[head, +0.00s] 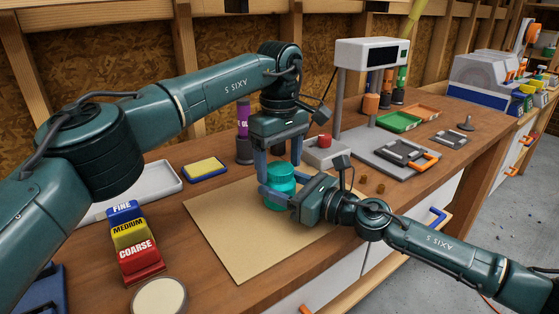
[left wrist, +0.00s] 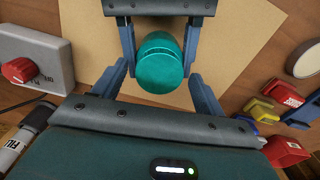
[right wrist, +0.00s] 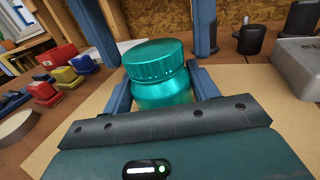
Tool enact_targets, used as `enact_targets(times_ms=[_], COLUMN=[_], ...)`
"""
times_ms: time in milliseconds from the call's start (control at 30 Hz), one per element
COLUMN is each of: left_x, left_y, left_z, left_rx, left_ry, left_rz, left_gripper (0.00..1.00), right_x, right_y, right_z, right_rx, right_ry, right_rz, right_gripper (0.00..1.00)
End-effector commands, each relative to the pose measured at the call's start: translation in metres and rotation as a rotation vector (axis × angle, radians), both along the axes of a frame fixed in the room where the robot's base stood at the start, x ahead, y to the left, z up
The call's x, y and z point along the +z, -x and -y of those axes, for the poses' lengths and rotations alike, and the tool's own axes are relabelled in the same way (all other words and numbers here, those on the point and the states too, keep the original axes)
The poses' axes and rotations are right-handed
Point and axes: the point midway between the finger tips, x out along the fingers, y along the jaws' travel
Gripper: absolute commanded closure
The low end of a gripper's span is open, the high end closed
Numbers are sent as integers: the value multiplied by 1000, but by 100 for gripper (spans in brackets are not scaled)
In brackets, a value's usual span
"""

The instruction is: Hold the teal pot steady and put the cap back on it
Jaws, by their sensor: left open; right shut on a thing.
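The teal pot (head: 281,196) stands upright on the tan sheet. Its ribbed teal cap (head: 281,171) sits on its top; I cannot tell whether it is fully tightened. The cap also shows in the right wrist view (right wrist: 151,60) and from above in the left wrist view (left wrist: 160,64). My right gripper (head: 280,188) comes in from the right and is shut on the pot's body, below the cap. My left gripper (head: 281,160) points down over the pot, open, its fingers apart on either side of the cap with gaps.
The tan sheet (head: 225,230) is clear around the pot. A grey box with a red knob (head: 324,142) stands close behind it. Red, yellow and blue sanding blocks (head: 132,240) stand at left. Two small brown pieces (head: 379,188) lie at right, near a frame with an orange handle (head: 405,155).

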Motion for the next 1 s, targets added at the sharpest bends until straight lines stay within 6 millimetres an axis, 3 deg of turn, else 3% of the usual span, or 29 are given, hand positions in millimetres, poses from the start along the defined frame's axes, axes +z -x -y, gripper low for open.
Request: enact_targets(times_ms=[133,467,833,1000], left_x=[6,43,45,47], left_y=[0,0,0,0], left_z=[0,0,0,0], left_rx=[1,1,8,145], left_ry=[1,0,0,-3], left_rz=[2,1,0,-1], left_gripper=[28,28,31,31], right_x=[0,-1,-1,-1], right_y=[0,1,1,1], right_z=[0,-1,-1,-1], right_rx=[1,2,3,3], right_ry=[1,1,0,0], right_rz=[-1,-1,-1,-1], right_gripper=[100,100,100,100])
